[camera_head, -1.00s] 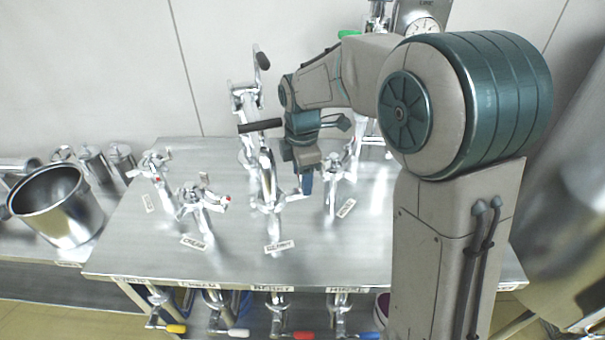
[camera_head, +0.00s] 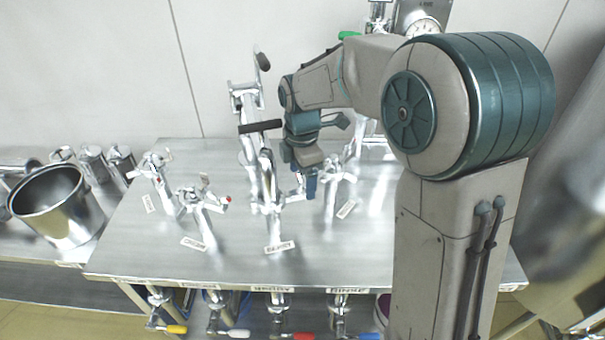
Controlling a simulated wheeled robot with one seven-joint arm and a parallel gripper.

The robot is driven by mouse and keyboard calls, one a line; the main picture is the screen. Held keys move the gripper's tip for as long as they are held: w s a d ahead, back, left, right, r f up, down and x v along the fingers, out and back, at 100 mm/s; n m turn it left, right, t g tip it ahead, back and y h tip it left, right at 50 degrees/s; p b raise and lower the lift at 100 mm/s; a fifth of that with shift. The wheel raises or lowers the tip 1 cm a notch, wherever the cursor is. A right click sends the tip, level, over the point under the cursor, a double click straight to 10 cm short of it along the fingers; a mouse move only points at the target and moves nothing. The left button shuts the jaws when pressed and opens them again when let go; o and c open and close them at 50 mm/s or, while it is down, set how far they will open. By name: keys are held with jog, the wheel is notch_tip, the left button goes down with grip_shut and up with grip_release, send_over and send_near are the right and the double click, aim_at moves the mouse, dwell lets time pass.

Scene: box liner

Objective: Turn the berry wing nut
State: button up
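Several chrome tap-like fittings stand in a row on the steel table (camera_head: 235,245). The third from the left, a tall fitting (camera_head: 268,185), has a small tag (camera_head: 280,247) at its foot. The front-edge label below it looked like "BERRY" a second ago, so I take its nut as the berry wing nut (camera_head: 294,193), a small part low on its right side. My gripper (camera_head: 311,187) points down just right of this nut, with a blue fingertip showing. The fingers overlap, so I cannot tell whether they are open or touching the nut.
Another chrome fitting (camera_head: 335,175) stands close to the right of my gripper. Two smaller fittings (camera_head: 160,175) (camera_head: 202,205) stand to the left. A steel pot (camera_head: 50,205) sits on the left counter. Colored lever valves (camera_head: 303,337) hang below the front edge. The front of the tabletop is clear.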

aim_at(302, 180)
jog(key=shift+r, duration=0.1)
notch_tip(302, 180, up, 14)
dwell(0.5)
jog(key=shift+f, duration=0.2)
jog(key=s+d+f+m+t, duration=0.1)
jog(key=s+d+f+m, duration=0.3)
jog(key=s+d+m, duration=0.3)
jog(key=s+d+f+m+t, duration=0.2)
jog(key=s+d+f+m, duration=0.3)
jog(key=s+m, duration=0.7)
jog(key=d+m, duration=0.2)
jog(key=shift+s+d+m, duration=0.15)
jog(key=shift+s+m, duration=0.1)
jog(key=shift+m, duration=0.05)
jog(key=shift+s+d+f+m, duration=0.1)
jog(key=shift+s+f+m, duration=0.1)
jog(key=shift+m, duration=0.1)
jog(key=c, duration=1.1)
